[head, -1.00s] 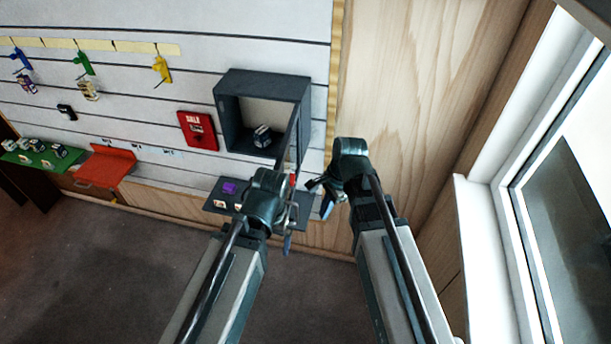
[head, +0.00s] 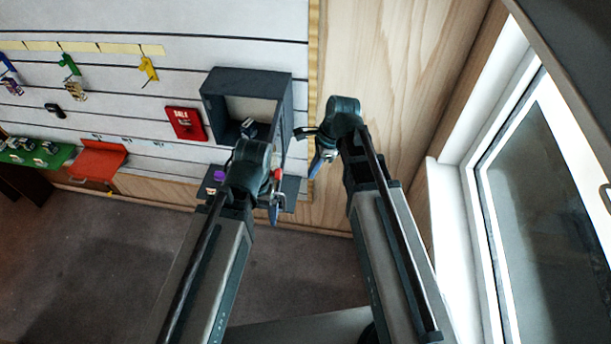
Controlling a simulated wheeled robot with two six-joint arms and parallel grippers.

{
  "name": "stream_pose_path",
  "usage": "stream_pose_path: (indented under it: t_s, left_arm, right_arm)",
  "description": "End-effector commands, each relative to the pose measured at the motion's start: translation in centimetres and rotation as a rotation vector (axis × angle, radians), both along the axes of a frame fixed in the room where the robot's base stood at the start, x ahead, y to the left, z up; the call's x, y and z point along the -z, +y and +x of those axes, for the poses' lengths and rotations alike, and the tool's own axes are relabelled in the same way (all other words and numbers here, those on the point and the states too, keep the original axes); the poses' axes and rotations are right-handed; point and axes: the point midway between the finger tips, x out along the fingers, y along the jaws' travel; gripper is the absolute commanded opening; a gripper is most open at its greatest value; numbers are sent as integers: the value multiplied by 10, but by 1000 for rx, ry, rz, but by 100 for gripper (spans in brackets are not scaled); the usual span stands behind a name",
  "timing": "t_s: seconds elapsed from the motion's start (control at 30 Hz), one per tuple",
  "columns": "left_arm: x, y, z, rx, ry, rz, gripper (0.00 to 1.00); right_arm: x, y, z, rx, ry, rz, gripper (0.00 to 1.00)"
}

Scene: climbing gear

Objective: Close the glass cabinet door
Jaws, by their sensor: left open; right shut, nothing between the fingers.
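The dark grey cabinet (head: 246,77) hangs on the white slatted wall, and its front stands open to view. Its glass door is hard to make out; a thin dark edge at the cabinet's right side may be part of it. A small dark boxy item (head: 249,127) sits inside, partly hidden by my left gripper. My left gripper (head: 275,197) is open below the cabinet's lower right, in front of a dark shelf. My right gripper (head: 314,156) is shut and empty, just right of the cabinet. I cannot tell whether either touches the door.
A red SALE box (head: 185,123) hangs left of the cabinet. The small dark shelf (head: 290,187) below holds a purple item (head: 219,175). Red and green shelves (head: 97,160) are further left. A wood panel and a window (head: 540,190) stand right.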

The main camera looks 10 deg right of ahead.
Motion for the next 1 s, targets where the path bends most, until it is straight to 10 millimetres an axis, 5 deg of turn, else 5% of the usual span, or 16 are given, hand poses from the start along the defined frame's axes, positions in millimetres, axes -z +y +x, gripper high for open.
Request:
stream_pose_path:
  t_s: [0.6,1.0]
  left_arm:
    - [89,0,1,12,-3,0,100]
    - [90,0,1,11,-3,0,100]
  right_arm:
    - [89,25,1,-1,0,-1,0]
    - [90,63,3,-1,0,-1,0]
